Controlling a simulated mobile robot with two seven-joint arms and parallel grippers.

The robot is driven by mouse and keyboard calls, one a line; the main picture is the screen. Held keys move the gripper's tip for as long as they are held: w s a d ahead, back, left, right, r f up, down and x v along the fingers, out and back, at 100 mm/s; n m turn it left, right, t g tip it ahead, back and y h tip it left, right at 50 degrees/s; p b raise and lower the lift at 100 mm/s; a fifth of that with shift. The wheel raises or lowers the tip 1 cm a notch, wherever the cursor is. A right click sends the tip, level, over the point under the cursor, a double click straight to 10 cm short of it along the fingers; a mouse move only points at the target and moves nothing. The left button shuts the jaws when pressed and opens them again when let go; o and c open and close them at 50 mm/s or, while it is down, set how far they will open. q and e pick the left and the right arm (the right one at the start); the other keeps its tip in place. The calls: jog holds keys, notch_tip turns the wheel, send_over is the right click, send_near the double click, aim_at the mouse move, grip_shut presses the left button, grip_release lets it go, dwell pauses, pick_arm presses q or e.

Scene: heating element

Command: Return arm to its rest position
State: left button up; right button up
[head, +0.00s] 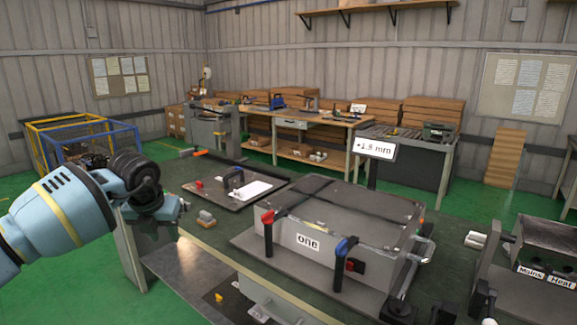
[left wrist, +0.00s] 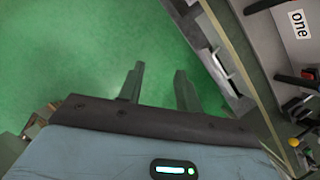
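My left arm (head: 55,215), light blue with a yellow band, reaches in from the left in the head view and ends in a black wrist. My left gripper (left wrist: 159,78) shows in the left wrist view with its two grey fingers apart and nothing between them. Green floor lies beyond the fingers, beside the workbench edge. In the head view the fingers are hard to make out behind the wrist. My right gripper is in neither view.
A grey box marked "one" (head: 308,242), with red-handled (head: 267,216) and blue-handled (head: 346,246) clamps, sits on the bench. A "Mains" and "Heat" unit (head: 545,250) stands right. Green floor (head: 60,290) is clear at left.

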pick_arm(q)
jog(key=s+d+f+n+g+h, duration=0.1)
jog(key=s+d+f+h, duration=0.6)
jog(key=d+f, duration=0.25)
jog(key=s+d+f+n+h, duration=0.1)
jog(key=s+d+f+h, duration=0.7)
jog(key=d, duration=0.3)
jog(key=s+a+f+n+t+y, duration=0.2)
jog(key=s+a+f+n+y, duration=0.2)
jog(key=s+a+f+n, duration=0.5)
jog(key=s+a+f+n+t+y, duration=0.1)
jog(key=s+a+f+n+y, duration=0.3)
jog(key=s+a+f+n, duration=0.5)
jog(key=s+a+f+n+t+y, duration=0.2)
jog(key=s+a+f+n+y, duration=0.5)
jog(key=s, duration=0.6)
jog(key=d+r+n+h, duration=0.2)
jog(key=d+n, duration=0.4)
jog(key=d, duration=0.6)
jog(key=shift+d+r+n, duration=0.15)
jog(key=shift+d+n, duration=0.15)
jog(key=shift+d, duration=0.1)
